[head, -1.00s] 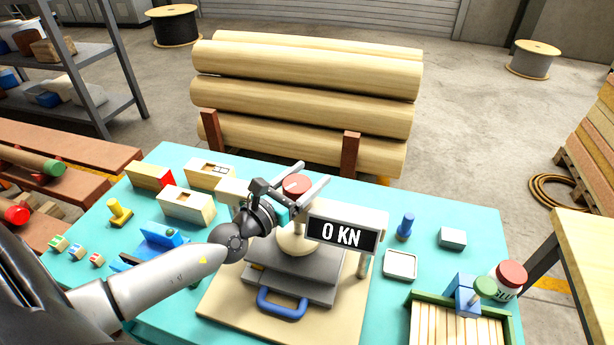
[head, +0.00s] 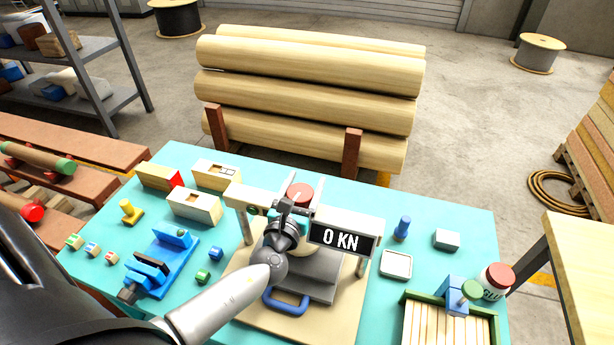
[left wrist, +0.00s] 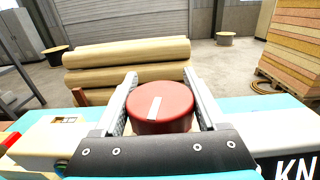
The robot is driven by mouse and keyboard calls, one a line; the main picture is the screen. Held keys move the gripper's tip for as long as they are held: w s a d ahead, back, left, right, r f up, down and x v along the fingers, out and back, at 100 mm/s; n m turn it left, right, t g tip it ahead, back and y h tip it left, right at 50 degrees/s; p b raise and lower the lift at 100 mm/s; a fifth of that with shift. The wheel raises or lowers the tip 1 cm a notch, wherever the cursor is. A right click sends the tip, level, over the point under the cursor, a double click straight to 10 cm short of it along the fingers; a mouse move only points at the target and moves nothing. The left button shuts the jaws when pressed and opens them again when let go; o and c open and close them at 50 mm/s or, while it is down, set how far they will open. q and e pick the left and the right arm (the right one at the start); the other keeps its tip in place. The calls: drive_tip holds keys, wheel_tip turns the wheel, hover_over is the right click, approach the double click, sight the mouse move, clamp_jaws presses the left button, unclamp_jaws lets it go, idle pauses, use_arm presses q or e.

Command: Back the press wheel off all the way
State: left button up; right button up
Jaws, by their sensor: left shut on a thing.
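The press wheel is a red round knob (head: 300,192) with a white mark, on top of the press's cream crossbeam (head: 240,196). My left gripper (head: 301,190) is shut on the wheel, one finger on each side. The press display (head: 343,239) reads 0 KN. Below are grey platens (head: 322,272) with a blue handle (head: 286,303), partly hidden by my left arm. My right gripper is not in view.
On the turquoise table (head: 222,240) are a blue vise (head: 165,262), cream boxes (head: 194,206), a yellow stamp-like piece (head: 131,211), a white tray (head: 397,264), a glue jar (head: 495,281) and a green-edged crate of strips (head: 408,297). Large logs (head: 310,84) lie behind the table.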

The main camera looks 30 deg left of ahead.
use_arm(q)
drive_tip(key=shift+a+n+g+y+p, duration=0.15)
drive_tip(key=shift+n+g+y+p, duration=0.2)
drive_tip(key=shift+n+y, duration=0.65)
drive_tip(key=shift+y, duration=0.3)
drive_tip(key=o, duration=1.3)
drive_tip(key=shift+s, duration=0.1)
drive_tip(key=b+v, duration=0.2)
drive_tip(key=v, duration=1.3)
drive_tip(key=shift+s, duration=0.1)
